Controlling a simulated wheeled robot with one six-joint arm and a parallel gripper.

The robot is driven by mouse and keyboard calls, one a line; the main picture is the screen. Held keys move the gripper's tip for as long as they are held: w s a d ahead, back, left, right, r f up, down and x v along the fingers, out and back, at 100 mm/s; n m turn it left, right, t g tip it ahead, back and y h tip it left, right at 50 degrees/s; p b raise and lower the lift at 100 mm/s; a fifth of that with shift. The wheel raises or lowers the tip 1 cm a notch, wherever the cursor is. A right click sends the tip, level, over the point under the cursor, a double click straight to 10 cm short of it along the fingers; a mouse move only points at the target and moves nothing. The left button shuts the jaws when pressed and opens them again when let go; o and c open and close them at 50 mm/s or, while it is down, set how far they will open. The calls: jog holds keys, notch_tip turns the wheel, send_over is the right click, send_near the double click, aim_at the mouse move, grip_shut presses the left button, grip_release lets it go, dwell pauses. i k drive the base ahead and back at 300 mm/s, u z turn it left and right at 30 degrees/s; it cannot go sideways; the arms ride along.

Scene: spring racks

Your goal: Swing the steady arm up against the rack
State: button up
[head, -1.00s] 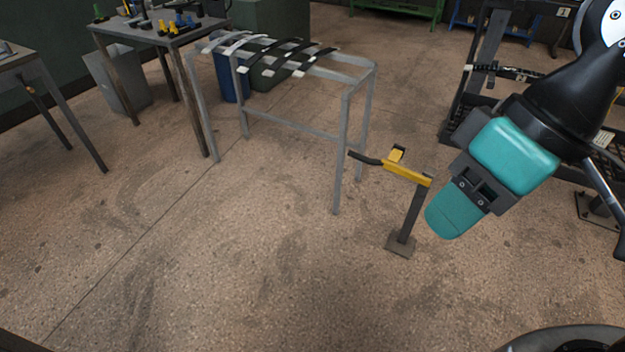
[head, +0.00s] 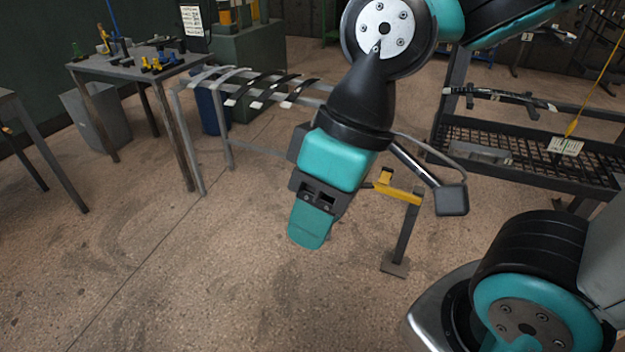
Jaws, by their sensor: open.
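The steady arm (head: 405,194) is a yellow bar on top of a grey post (head: 405,232) with a square foot on the floor. My arm covers the rack's right end, so the gap between bar and rack cannot be seen. My gripper (head: 309,226) points down, open and empty, left of the post and in front of the rack's right end in the picture.
A grey table (head: 125,68) with small yellow, blue and green items stands left of the rack. A dark mesh-shelf stand (head: 470,148) is at the right. Another table edge (head: 18,108) shows at far left. The front floor is clear.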

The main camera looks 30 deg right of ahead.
aim_at(385, 173)
jog(key=i, duration=1.15)
jog(key=z, duration=0.65)
